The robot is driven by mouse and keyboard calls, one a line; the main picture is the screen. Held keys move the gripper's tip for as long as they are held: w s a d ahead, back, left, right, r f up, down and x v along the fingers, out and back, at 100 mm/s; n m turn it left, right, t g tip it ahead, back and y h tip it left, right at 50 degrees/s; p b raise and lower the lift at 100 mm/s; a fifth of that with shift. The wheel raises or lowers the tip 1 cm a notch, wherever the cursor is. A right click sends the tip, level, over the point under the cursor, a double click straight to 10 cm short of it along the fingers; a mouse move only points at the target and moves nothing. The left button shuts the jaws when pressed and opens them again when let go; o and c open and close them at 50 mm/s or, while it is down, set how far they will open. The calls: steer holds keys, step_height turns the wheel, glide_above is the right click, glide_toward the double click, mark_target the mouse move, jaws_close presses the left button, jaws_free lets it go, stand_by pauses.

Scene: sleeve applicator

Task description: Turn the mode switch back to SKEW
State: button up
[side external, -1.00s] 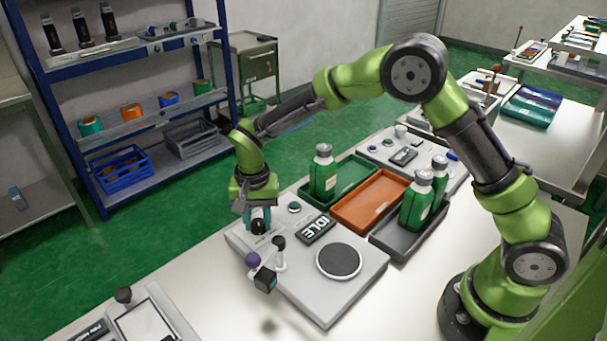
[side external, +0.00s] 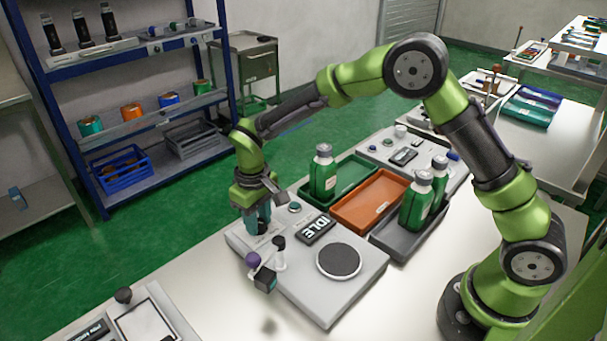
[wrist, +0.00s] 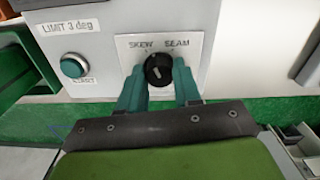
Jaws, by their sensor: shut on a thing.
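The mode switch is a round black knob (wrist: 158,69) on a pale plate (wrist: 126,46) marked SKEW at the left and SEAM at the right. A pale mark shows on the knob; I cannot tell for sure which label it points to. My gripper (wrist: 159,76) has one teal finger on each side of the knob and is shut on it. In the side external view, my gripper (side external: 257,220) points down at the far left corner of the grey applicator (side external: 309,285), and the fingers partly hide the knob.
A green button (wrist: 73,66) sits left of the switch, and an IDLE display (side external: 316,229) stands near it. Trays with green bottles (side external: 416,201) stand behind the applicator.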

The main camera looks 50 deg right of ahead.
steer(key=shift+n, duration=1.3)
steer(key=shift+r, duration=0.1)
steer(key=o, duration=1)
steer(key=shift+o, duration=0.2)
step_height(320, 180, up, 17)
steer(key=s+d+r+m+t+y, duration=0.1)
steer(key=s+d+m+t, duration=0.2)
steer(key=s+d, duration=0.3)
steer(key=s+d+r+m+t+y, duration=0.1)
steer(key=s+d+m+t, duration=0.3)
steer(key=s, duration=1.2)
steer(key=shift+s+d+r+m, duration=0.15)
steer(key=shift+d+r+m, duration=0.45)
steer(key=shift+d+r, duration=0.2)
